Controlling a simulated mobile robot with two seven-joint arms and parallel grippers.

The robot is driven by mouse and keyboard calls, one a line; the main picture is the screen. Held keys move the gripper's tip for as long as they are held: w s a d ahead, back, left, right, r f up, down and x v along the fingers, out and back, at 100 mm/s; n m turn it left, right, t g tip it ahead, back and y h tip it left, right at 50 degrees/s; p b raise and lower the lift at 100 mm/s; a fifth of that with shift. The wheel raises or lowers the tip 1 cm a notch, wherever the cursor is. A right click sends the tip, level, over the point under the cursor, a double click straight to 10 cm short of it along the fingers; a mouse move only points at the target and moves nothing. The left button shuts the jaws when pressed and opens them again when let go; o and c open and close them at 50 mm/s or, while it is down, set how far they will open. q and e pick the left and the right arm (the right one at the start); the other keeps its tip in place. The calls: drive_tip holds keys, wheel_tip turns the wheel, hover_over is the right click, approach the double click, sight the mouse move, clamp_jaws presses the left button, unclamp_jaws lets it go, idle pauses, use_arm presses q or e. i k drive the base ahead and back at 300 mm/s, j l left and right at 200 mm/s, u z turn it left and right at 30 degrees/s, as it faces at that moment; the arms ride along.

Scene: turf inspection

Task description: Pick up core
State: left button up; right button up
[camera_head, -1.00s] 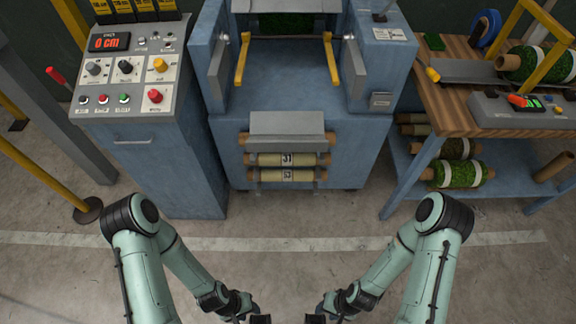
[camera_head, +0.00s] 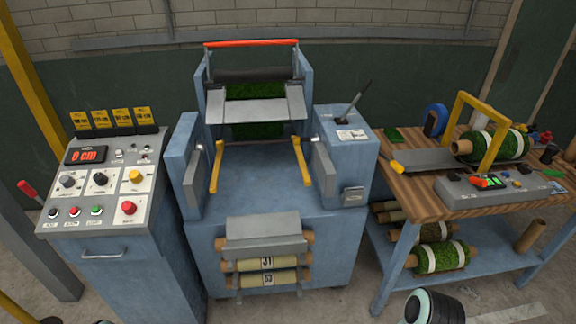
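Tan cardboard cores lie level in a rack on the front of the blue machine. The top core (camera_head: 307,237) is mostly hidden behind a grey plate (camera_head: 265,229), with its brown ends showing. Below it are a core with a white label reading 31 (camera_head: 285,263) and a lower labelled core (camera_head: 284,279) whose number is hard to read. A bare brown tube (camera_head: 529,236) stands tilted on the lower shelf of the right workbench. Neither gripper is in view. Only a piece of my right arm shows at the bottom edge.
The blue machine (camera_head: 262,170) has yellow arms and a green turf roll at its back. A control console (camera_head: 105,190) reading 0 cm stands at left.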

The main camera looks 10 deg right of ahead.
sight(290, 260)
drive_tip(key=i+j+u, duration=0.2)
drive_tip(key=i+j, duration=0.2)
drive_tip(key=i+j+u, duration=0.25)
drive_tip(key=i, duration=0.2)
